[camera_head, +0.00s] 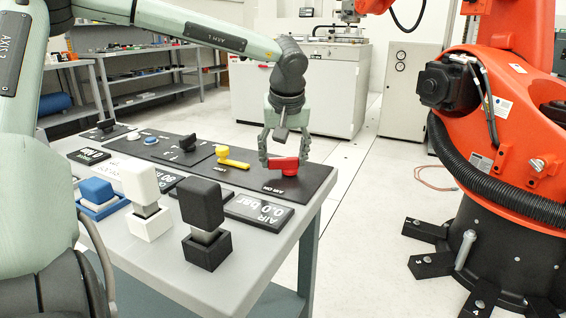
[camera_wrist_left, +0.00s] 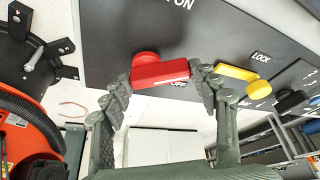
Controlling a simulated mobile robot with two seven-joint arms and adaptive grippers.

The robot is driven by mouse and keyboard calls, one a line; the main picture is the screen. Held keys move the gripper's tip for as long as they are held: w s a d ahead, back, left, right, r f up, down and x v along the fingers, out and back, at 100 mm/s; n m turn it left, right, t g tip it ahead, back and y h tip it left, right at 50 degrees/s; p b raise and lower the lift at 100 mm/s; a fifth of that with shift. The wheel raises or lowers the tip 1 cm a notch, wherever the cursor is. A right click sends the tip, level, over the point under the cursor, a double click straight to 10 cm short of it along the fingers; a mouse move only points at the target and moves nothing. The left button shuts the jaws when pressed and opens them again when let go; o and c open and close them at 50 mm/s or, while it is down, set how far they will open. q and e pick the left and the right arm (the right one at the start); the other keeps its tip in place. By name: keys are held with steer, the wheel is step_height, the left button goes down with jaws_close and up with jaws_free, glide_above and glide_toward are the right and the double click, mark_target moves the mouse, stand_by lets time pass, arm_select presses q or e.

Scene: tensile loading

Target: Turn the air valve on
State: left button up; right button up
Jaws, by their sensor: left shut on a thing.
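The air valve is a red handle (camera_head: 283,165) at the right end of the black panel (camera_head: 318,172), with the label "AIR ON" beside it. In the left wrist view the red handle (camera_wrist_left: 160,74) lies between my left gripper's fingers, with "ON" printed above it and "OFF" partly hidden below it. My left gripper (camera_head: 282,160) points down over the handle and is shut on it. A display (camera_head: 259,211) on the table reads "AIR 0.0 bar". My right gripper is in neither view.
A yellow lever (camera_head: 232,162) marked "LOCK" sits close beside the red handle on the panel. Blue, white and black blocks (camera_head: 202,203) stand along the table's near side. A large orange robot (camera_head: 500,130) stands to the right, with open floor between.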

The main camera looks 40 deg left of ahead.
arm_select(q)
steer(key=n, duration=0.1)
steer(key=n+g+b, duration=0.1)
steer(key=n, duration=0.1)
steer(key=shift+d+n+y, duration=0.3)
steer(key=shift+y, duration=0.1)
steer(key=shift+d+n+g, duration=0.1)
steer(key=shift+n+g, duration=0.3)
steer(key=shift+n, duration=0.6)
steer(key=shift+d+n+g, duration=0.15)
steer(key=shift+n+g, duration=0.25)
steer(key=shift+n, duration=0.4)
steer(key=shift+d+n+g, duration=0.1)
steer(key=shift+n+g, duration=0.2)
steer(key=shift+n, duration=0.5)
steer(key=shift+w+d+n+g, duration=0.15)
steer(key=shift+n+g, duration=0.15)
steer(key=shift+n, duration=1)
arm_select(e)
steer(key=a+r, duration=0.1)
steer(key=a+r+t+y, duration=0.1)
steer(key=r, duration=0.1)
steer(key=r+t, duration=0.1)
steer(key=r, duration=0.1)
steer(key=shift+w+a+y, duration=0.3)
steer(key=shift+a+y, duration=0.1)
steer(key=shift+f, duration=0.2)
